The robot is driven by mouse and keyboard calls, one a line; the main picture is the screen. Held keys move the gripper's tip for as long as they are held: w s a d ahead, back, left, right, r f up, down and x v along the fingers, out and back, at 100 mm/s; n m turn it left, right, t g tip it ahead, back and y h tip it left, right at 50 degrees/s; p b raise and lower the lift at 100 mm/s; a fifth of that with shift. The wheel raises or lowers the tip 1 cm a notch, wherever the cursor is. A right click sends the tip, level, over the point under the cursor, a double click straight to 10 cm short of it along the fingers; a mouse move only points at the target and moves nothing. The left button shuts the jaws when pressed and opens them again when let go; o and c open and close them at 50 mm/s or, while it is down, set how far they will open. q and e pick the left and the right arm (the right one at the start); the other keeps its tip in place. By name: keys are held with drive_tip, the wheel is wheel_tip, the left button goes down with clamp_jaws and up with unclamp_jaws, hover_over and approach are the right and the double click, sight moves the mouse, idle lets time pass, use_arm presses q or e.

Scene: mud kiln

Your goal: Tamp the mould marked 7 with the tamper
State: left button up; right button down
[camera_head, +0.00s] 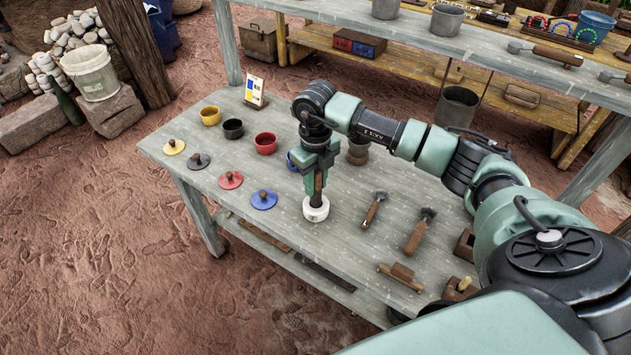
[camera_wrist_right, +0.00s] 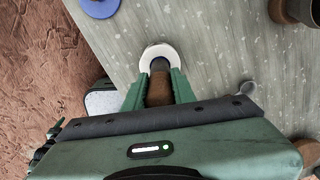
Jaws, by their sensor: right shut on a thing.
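My right gripper (camera_head: 318,178) points down over the grey table (camera_head: 345,240) and is shut on a brown upright handle. In the right wrist view the handle (camera_wrist_right: 159,88) sits between the fingers. Its dark stem runs down to a white round piece (camera_head: 316,208), which also shows in the wrist view (camera_wrist_right: 160,53). I cannot tell if this white piece is the tool's head or a separate dish, nor be sure the tool is the tamper. Brown box-like blocks (camera_head: 465,245) (camera_head: 460,289) stand at the table's right. No number 7 is legible. My left gripper is out of view.
Yellow (camera_head: 174,147), grey, red and blue (camera_head: 263,200) knobbed lids lie left, with coloured cups (camera_head: 265,143) behind. Two wooden-handled tools (camera_head: 374,209) (camera_head: 420,230) and a wooden piece (camera_head: 401,276) lie right. A small card stand (camera_head: 255,92) is at the back.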

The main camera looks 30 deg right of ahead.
drive_tip(key=shift+f+b, duration=0.35)
drive_tip(key=shift+f, duration=0.15)
drive_tip(key=shift+s+r, duration=0.1)
drive_tip(key=shift+r, duration=0.05)
idle(0.5)
drive_tip(key=shift+r+p, duration=0.65)
drive_tip(key=shift+r, duration=0.05)
drive_tip(key=shift+r+p, duration=2.1)
drive_tip(key=shift+r, duration=1.4)
drive_tip(key=shift+a, duration=0.1)
